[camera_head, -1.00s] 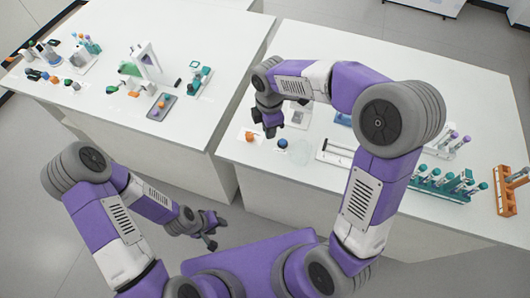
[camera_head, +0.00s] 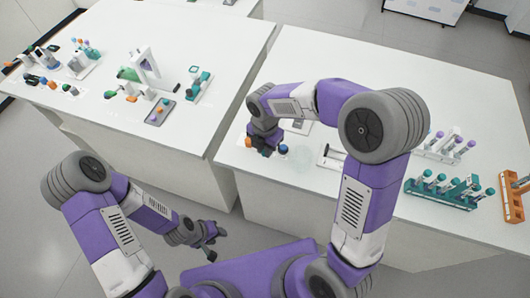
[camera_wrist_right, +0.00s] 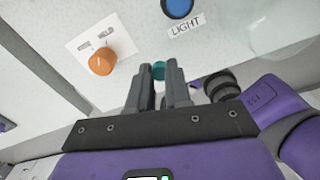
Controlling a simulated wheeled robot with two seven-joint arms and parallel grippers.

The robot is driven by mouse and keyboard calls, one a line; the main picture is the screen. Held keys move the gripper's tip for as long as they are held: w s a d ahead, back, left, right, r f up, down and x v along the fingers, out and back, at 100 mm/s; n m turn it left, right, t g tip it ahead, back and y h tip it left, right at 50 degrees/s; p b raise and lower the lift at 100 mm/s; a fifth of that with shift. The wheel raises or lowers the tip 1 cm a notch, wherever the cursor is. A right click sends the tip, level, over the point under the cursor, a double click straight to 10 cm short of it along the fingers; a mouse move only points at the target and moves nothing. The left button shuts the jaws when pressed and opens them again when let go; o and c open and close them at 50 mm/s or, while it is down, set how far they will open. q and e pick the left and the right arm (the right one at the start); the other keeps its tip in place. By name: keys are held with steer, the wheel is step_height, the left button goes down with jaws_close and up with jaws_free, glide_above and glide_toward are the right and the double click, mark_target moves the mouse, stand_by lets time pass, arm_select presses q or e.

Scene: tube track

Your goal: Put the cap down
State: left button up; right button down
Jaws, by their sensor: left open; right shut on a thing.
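My right gripper (camera_wrist_right: 159,78) is shut on a small teal cap (camera_wrist_right: 158,70), which shows between its fingertips in the right wrist view. In the head view this gripper (camera_head: 264,146) is low over the front left part of the right-hand table (camera_head: 232,158), between an orange knob and a blue button. The cap cannot be made out in the head view, and whether it touches the table is unclear. My left gripper (camera_head: 213,244) is open and empty, beside the tables above the floor.
The orange knob (camera_wrist_right: 101,62) on its white plate and the blue button (camera_wrist_right: 178,7) with a LIGHT label are close to the right gripper. A teal tube rack (camera_head: 440,194) and an orange rack (camera_head: 512,205) stand to the right. The left-hand table (camera_head: 100,100) holds other equipment.

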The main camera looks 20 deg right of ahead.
steer(key=shift+f, duration=1.15)
steer(key=shift+f, duration=0.1)
steer(key=c, duration=1.1)
jaws_free()
steer(key=shift+o, duration=0.2)
step_height(320, 180, up, 12)
steer(key=p, duration=0.2)
